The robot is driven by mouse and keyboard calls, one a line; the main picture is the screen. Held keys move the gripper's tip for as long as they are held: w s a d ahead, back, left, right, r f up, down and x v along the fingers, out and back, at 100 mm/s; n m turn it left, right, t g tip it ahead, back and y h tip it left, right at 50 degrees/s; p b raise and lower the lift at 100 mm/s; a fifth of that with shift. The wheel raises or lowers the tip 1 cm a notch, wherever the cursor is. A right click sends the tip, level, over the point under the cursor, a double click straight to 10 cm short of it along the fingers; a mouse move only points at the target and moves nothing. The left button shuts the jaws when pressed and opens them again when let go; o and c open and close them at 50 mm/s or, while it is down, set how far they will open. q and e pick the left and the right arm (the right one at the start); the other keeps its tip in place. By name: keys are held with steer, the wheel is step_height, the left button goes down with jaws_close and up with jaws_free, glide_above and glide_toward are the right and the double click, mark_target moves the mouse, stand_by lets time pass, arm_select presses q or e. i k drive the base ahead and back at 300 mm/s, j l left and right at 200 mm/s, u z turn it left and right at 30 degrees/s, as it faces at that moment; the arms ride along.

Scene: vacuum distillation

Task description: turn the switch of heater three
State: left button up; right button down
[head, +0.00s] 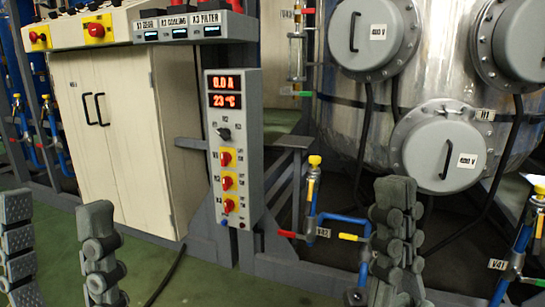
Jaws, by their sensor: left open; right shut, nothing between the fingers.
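A grey control panel (214,148) stands left of centre, with a red display reading 0.0 A and 23 °C. My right gripper (394,238) is shut and empty at the lower right, right of the panel. Neither appears to touch the panel.
A cream cabinet (105,130) stands left of the panel. A metal vessel with round grey covers (438,145) fills the upper right. Blue pipes with yellow-topped valves (314,162) stand between the panel and my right gripper.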

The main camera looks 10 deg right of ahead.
mark_target(228, 203)
steer(key=i+z, duration=0.25)
steer(key=i, duration=0.7)
